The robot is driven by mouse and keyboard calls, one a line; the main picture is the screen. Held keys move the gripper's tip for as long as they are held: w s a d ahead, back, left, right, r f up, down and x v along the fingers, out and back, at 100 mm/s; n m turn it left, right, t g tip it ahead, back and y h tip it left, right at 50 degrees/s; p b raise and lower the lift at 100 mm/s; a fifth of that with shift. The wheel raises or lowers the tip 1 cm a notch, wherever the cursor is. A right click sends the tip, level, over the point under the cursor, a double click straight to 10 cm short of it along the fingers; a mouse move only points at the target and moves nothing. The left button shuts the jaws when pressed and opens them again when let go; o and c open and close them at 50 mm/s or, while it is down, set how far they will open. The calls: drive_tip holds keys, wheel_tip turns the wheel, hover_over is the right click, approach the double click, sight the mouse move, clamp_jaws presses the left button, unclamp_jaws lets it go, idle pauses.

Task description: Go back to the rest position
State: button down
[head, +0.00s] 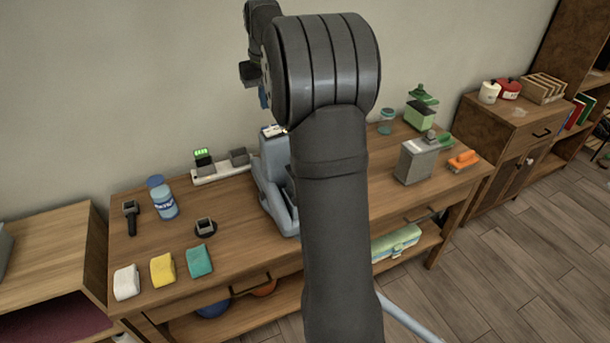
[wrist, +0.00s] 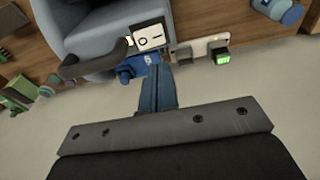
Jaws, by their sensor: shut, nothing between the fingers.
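My gripper (wrist: 157,72) shows in the wrist view as blue fingers pressed together with nothing between them. In the head view only a small blue part of it (head: 263,97) shows beside my arm, high in front of the wall. The same machine stands on the wooden table (head: 238,225) in the head view (head: 272,180), partly hidden by my arm.
A charger strip (head: 222,171) with a green-lit battery, a blue-capped bottle (head: 163,200) and folded cloths (head: 162,270) lie left of the machine. A grey box (head: 415,162), an orange tool (head: 464,160) and a green container (head: 420,113) stand right. The wall (head: 130,70) is behind.

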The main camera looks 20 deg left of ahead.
sight(268, 131)
wheel_tip(268, 131, down, 7)
idle(0.7)
drive_tip(key=shift+r, duration=0.15)
wheel_tip(268, 131, up, 8)
drive_tip(key=shift+n, duration=0.5)
drive_tip(key=w+d+f, duration=0.1)
drive_tip(key=w+d, duration=0.2)
drive_tip(key=d, duration=0.2)
drive_tip(key=w+d+f, duration=0.2)
drive_tip(key=w+d, duration=0.1)
drive_tip(key=d, duration=0.1)
drive_tip(key=w+d+f, duration=0.1)
drive_tip(key=w+d, duration=0.2)
drive_tip(key=d, duration=0.2)
drive_tip(key=shift+w+d+f, duration=0.1)
drive_tip(key=shift+d+f, duration=0.2)
drive_tip(key=w+d+f, duration=0.2)
drive_tip(key=d, duration=0.6)
drive_tip(key=w+d+f, duration=0.2)
drive_tip(key=d, duration=0.6)
drive_tip(key=shift+w+d+f+n, duration=0.2)
drive_tip(key=shift+w+n, duration=0.1)
drive_tip(key=shift+n, duration=0.1)
drive_tip(key=shift+a, duration=0.2)
